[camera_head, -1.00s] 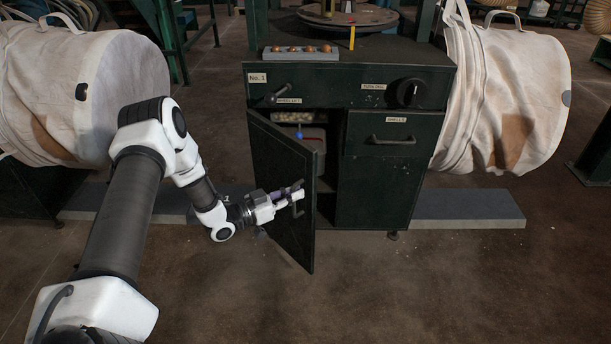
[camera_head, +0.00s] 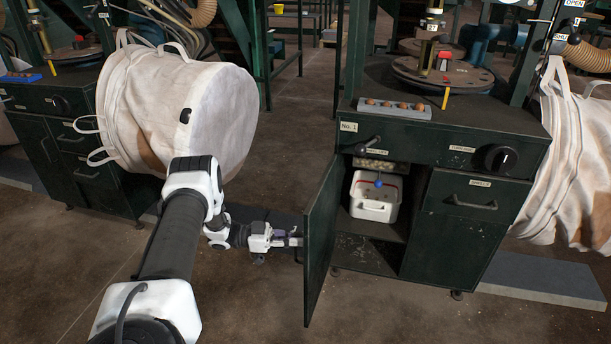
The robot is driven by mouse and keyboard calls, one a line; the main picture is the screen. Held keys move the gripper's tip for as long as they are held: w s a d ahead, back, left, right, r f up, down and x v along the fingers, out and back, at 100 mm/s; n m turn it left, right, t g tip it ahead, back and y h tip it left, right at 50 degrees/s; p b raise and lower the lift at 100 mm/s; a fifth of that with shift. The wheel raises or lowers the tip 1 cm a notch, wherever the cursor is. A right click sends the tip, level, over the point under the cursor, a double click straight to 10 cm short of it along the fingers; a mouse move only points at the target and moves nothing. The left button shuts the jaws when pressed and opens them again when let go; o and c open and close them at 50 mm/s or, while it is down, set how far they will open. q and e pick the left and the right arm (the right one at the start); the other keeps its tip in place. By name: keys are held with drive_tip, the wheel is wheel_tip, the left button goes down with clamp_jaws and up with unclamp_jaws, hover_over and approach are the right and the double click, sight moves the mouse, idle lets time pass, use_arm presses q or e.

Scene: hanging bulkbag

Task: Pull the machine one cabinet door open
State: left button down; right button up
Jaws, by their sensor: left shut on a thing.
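The machine one cabinet (camera_head: 462,228) is dark green, with a "No. 1" label at its upper left. Its door (camera_head: 322,246) is hinged on the left and stands wide open, swung out toward me and seen nearly edge-on. My left gripper (camera_head: 294,241) is at the outer face of the door, shut on the door handle; the handle itself is mostly hidden there. My right gripper is not in view.
A tray of small brown items (camera_head: 408,109) lies on the cabinet top. A drawer labelled "SHELLS" (camera_head: 469,203) is shut at the right. Large white bags hang at the left (camera_head: 180,110) and right (camera_head: 575,165). Bare floor lies in front of the door.

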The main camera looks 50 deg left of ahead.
use_arm(q)
drive_tip(key=shift+s+a, duration=0.25)
drive_tip(key=shift+a, duration=0.5)
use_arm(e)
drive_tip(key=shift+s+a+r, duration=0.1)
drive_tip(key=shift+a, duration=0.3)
use_arm(q)
drive_tip(key=c, duration=1.2)
unclamp_jaws()
drive_tip(key=v, duration=1.2)
drive_tip(key=shift+s, duration=0.1)
